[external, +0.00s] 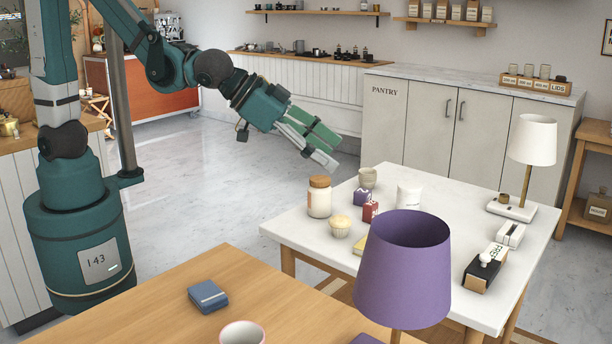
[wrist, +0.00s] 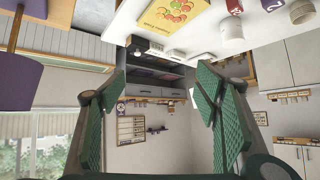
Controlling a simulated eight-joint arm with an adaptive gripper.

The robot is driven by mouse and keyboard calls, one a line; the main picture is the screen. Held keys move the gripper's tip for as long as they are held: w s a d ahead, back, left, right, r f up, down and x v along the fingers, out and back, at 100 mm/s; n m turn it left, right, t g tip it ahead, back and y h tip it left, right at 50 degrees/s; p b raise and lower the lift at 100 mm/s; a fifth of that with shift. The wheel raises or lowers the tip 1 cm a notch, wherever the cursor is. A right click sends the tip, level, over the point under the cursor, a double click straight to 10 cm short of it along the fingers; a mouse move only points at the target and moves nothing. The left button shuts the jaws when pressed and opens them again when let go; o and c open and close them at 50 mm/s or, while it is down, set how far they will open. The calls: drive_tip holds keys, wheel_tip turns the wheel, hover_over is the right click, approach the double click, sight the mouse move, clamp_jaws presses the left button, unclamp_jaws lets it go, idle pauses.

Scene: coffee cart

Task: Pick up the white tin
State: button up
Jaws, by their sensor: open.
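My gripper (external: 333,154) is open and empty, in the air above and beyond the table's left side, apart from everything. In the wrist view, my gripper's fingers (wrist: 162,85) are spread with nothing between them.
The white table (external: 450,205) also holds a muffin (external: 341,226), a purple box (external: 362,196), a red box (external: 370,211), a beige cup (external: 368,177) and a white lamp (external: 533,140). A purple lampshade (external: 404,275) hides part of the table. A wooden table (external: 270,290) stands in front.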

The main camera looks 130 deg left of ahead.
sight(399, 187)
drive_tip(key=a+f+n+y, duration=0.1)
drive_tip(key=a+f, duration=0.5)
drive_tip(key=a, duration=0.4)
drive_tip(key=a+f+n+g+y, duration=0.1)
drive_tip(key=a+f+n+y, duration=0.1)
drive_tip(key=a+f, duration=0.4)
drive_tip(key=s+a+f+n+y, duration=0.1)
drive_tip(key=a+f, duration=0.5)
drive_tip(key=a, duration=0.9)
drive_tip(key=shift+a+f+n+y, duration=0.4)
drive_tip(key=shift+n+y, duration=0.1)
drive_tip(key=shift+y, duration=0.1)
drive_tip(key=shift+w+a, duration=0.1)
drive_tip(key=shift+x, duration=1.15)
drive_tip(key=shift+a, duration=0.1)
drive_tip(key=shift+b+x, duration=0.8)
drive_tip(key=shift+x, duration=1.75)
drive_tip(key=shift+r, duration=0.15)
drive_tip(key=c, duration=1.1)
